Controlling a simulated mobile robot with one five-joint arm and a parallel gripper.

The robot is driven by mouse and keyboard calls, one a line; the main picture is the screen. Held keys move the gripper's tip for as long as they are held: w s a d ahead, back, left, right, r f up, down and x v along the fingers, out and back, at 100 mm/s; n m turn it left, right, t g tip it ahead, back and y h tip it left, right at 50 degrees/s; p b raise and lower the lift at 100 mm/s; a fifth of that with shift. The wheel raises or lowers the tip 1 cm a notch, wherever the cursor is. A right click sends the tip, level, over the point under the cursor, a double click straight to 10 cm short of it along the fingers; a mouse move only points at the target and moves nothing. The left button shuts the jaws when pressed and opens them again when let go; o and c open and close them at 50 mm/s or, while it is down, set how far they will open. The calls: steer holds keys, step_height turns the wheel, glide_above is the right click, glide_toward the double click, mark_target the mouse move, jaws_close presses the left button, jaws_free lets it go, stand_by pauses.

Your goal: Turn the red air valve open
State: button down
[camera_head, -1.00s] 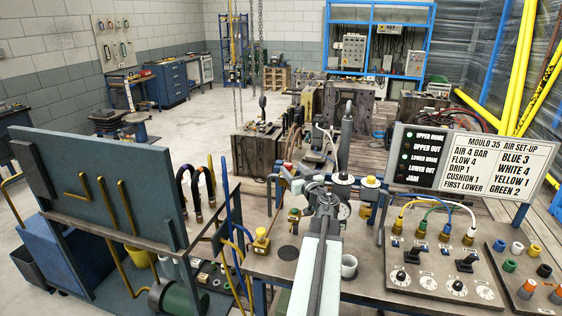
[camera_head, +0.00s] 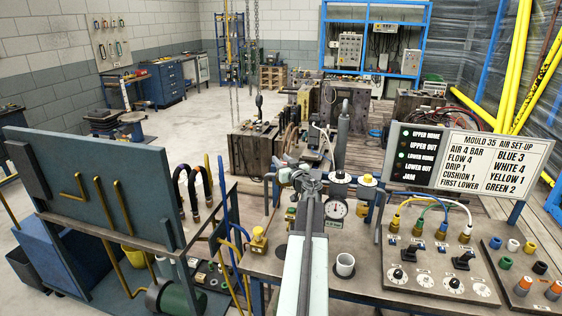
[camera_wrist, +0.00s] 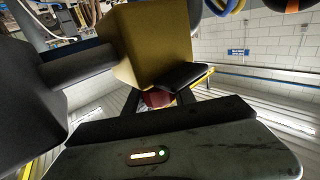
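In the wrist view a dark red part (camera_wrist: 157,98), which looks like the red valve's handle, shows small under a large brass-yellow block (camera_wrist: 150,45). My gripper (camera_wrist: 158,105) has two dark fingers, one on each side of the red part. Whether they touch it I cannot tell. In the head view my gripper (camera_head: 286,174) is at the end of my arm, left of a white round dial gauge (camera_head: 335,208) above the bench. The red valve cannot be made out there.
A panel with knobs and hoses (camera_head: 438,265) is at right, below the air set-up sign (camera_head: 495,160). A blue-grey upright board (camera_head: 95,185) stands at left.

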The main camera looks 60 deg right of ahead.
steer(key=shift+n+t+y, duration=0.4)
steer(key=shift+y, duration=0.1)
steer(key=shift+w+a+y, duration=0.1)
steer(key=shift+a+y, duration=0.05)
steer(key=shift+y, duration=0.15)
steer(key=c, duration=1)
jaws_free()
steer(key=shift+c, duration=0.2)
steer(key=v, duration=0.7)
steer(key=shift+s, duration=0.4)
steer(key=shift+a, duration=0.15)
